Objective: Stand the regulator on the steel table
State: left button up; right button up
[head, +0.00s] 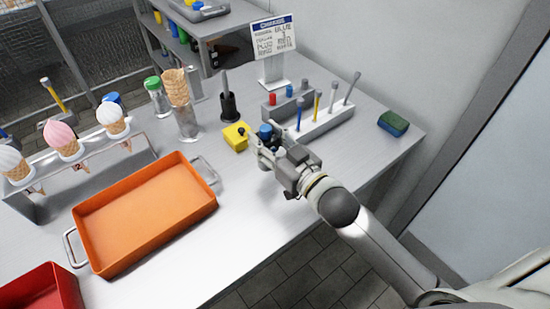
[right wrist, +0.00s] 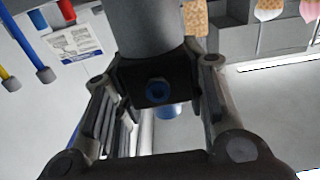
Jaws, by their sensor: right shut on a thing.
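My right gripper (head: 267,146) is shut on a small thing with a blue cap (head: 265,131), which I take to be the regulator. In the right wrist view the regulator shows a grey cylindrical body (right wrist: 150,28) and blue parts near the dark finger pads (right wrist: 155,85). The fingers hide much of it. My left gripper is out of view.
An orange tray (head: 92,252) with handles fills the left front. Behind it stand a cone rack (head: 90,157), a green-lidded jar (head: 154,84) and a cone stack (head: 176,86). A marker holder (head: 322,124), a sign (head: 272,38) and a sponge (head: 393,123) are at the right.

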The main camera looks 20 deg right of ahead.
jog(key=shift+s+d+f, duration=0.3)
jog(key=shift+s+f, duration=0.05)
jog(key=shift+f, duration=0.15)
jog(key=shift+s+d+f, duration=0.25)
jog(key=shift+s+f, duration=0.05)
jog(key=shift+f, duration=0.2)
jog(key=f, duration=0.3)
jog(key=shift+s+d+f, duration=0.1)
jog(key=shift+s+d, duration=0.1)
jog(key=shift+f, duration=0.15)
jog(key=shift+f, duration=0.2)
jog(key=o, duration=1.1)
jog(key=shift+o, duration=0.2)
jog(key=shift+r, duration=0.1)
